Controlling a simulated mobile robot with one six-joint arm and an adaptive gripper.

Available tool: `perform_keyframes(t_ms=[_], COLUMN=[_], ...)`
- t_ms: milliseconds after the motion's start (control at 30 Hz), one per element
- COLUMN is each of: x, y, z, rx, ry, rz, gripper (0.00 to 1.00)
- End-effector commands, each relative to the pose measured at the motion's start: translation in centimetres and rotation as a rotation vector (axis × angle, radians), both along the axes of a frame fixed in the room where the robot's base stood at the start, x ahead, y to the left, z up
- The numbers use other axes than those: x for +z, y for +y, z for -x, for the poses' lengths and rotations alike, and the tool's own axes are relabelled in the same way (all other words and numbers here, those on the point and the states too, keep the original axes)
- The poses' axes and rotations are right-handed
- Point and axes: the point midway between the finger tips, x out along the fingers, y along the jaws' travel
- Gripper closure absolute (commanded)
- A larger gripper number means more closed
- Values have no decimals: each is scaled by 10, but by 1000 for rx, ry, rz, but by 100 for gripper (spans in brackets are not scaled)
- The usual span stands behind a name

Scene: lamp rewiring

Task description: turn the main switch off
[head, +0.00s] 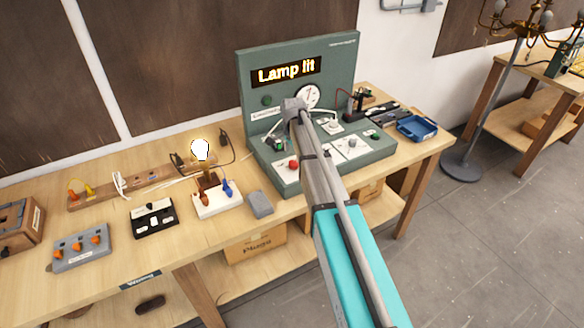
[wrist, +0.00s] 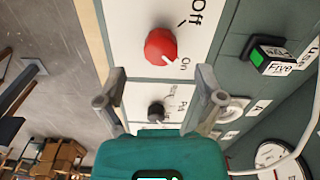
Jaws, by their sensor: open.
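The main switch is a red knob (wrist: 160,46) on a white plate marked Off and On; its white pointer is turned to the On side. The red knob (head: 293,164) also shows at the front left of the green console (head: 345,65) in the head view. My gripper (wrist: 163,100) is open and empty in the wrist view, its two fingers apart. The knob shows beyond the fingertips, roughly centred between them, and nothing is held. In the head view my arm crosses the console and I cannot make out the fingers.
The console display (head: 286,72) reads "Lamp lit" and a bulb (head: 200,150) glows on the bench. A green button (wrist: 256,57) and a dark knob (wrist: 156,110) are near the red knob. A grey block (head: 260,205) and a blue tray (head: 417,128) flank the console.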

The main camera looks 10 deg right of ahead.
Motion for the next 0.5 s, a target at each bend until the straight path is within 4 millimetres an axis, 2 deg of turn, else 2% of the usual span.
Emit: perform_keyframes(t_ms=[100,500], x=[-13,-39], y=[0,0], z=[0,0], rx=[0,0], ry=[0,0], rz=[0,0], gripper=[13,13])
